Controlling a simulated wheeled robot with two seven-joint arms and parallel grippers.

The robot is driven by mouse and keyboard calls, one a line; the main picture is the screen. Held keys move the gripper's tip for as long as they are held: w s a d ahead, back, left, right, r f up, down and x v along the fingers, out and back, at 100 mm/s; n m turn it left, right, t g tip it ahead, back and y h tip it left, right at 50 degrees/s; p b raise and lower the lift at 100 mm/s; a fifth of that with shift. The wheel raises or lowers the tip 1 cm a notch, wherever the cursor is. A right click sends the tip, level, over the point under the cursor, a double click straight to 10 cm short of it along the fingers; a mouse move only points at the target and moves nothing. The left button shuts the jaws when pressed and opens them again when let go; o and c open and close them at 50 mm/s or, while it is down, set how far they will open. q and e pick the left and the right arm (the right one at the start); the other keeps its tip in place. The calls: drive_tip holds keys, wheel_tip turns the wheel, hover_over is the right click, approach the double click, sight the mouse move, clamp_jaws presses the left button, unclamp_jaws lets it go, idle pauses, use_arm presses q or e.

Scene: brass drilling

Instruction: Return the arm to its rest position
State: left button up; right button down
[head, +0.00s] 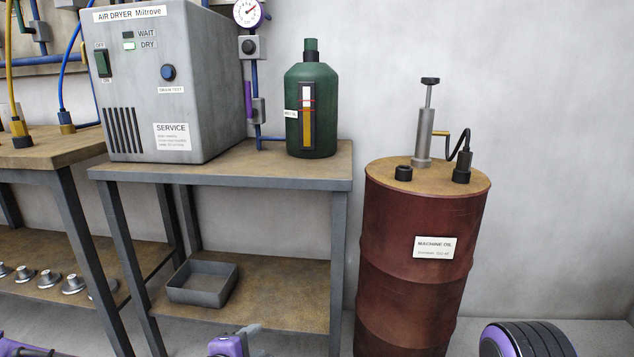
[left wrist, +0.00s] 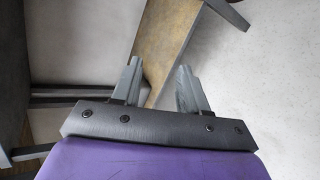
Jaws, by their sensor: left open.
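My left gripper (head: 250,332) shows at the bottom edge of the head view, low in front of the grey-legged bench, with purple housing and grey fingers. In the left wrist view its two grey fingers (left wrist: 157,82) stand apart with nothing between them. Behind the fingers in that view lies a brown board with a dark edge (left wrist: 165,40), apparently part of a bench. Most of my left arm is out of view. My right gripper is not seen.
The bench (head: 270,167) carries a grey air dryer (head: 200,90) and a green bottle (head: 311,110). An empty grey tray (head: 203,296) sits on its lower shelf. A red oil drum (head: 405,225) with a hand pump (head: 424,135) stands right. Another bench (head: 60,150) stands left.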

use_arm(q)
drive_tip(key=s+a+f+m+g+y, duration=0.1)
drive_tip(key=s+f+m+g, duration=0.1)
drive_tip(key=s+f, duration=0.35)
drive_tip(key=s+a+f+m+g+y, duration=0.1)
drive_tip(key=s+f+m+g, duration=0.15)
drive_tip(key=f, duration=0.65)
drive_tip(key=s+a+f+m+g+y, duration=0.2)
drive_tip(key=s+a+f+m, duration=0.1)
drive_tip(key=s+a+f, duration=0.65)
drive_tip(key=s+a+f+m+g+y, duration=0.2)
drive_tip(key=s+a+f+m+y, duration=0.3)
drive_tip(key=s, duration=0.7)
wheel_tip(320, 180, up, 33)
drive_tip(key=a+n+h+p, duration=0.1)
drive_tip(key=h+p, duration=0.1)
drive_tip(key=p, duration=3)
drive_tip(key=shift+s+p, duration=0.4)
drive_tip(key=shift+a+g, duration=0.1)
drive_tip(key=shift+g, duration=0.15)
